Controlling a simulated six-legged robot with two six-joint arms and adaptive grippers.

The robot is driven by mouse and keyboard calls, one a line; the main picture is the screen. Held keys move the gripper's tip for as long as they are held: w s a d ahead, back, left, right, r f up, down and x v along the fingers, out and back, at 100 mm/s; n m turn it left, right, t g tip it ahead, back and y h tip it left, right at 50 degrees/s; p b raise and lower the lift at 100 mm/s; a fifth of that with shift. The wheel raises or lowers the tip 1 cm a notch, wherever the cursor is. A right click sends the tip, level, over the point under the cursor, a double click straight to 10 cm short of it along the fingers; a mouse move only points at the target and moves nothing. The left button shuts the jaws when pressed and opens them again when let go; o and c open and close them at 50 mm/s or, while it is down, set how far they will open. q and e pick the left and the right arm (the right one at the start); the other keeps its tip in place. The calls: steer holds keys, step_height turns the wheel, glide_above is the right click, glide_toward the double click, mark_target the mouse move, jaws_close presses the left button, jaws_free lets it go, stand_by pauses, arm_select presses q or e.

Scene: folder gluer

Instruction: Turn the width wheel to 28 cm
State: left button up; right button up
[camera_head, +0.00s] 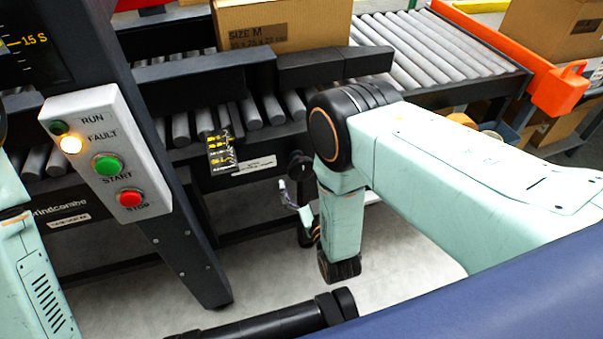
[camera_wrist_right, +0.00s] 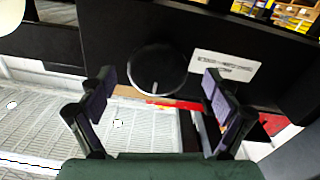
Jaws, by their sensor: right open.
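The width wheel (camera_wrist_right: 158,72) is a round black knob on a dark beam in the right wrist view, with a short white mark pointing down. My right gripper (camera_wrist_right: 158,78) is open, with one finger on each side of the wheel and a visible gap to each. A white label (camera_wrist_right: 224,65) is right of the wheel. In the head view the label (camera_head: 254,166) is on the beam, beside a black scale plate (camera_head: 221,152) with yellow marks too small to read.
A control panel (camera_head: 105,155) with a lit amber fault lamp, green start and red stop buttons is on a dark post (camera_head: 150,130) at left. A roller conveyor (camera_head: 425,45) carries a cardboard box (camera_head: 285,25).

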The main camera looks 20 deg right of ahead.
mark_target(304, 174)
steer(key=shift+w+f+b, duration=0.15)
steer(key=shift+w+b, duration=0.15)
steer(key=shift+w, duration=0.9)
steer(key=shift+w+d+r, duration=0.1)
steer(key=shift+w+r, duration=0.1)
steer(key=shift+w, duration=0.1)
steer(key=shift+w+d+f, duration=0.1)
steer(key=c, duration=1.2)
steer(key=shift+o, duration=0.2)
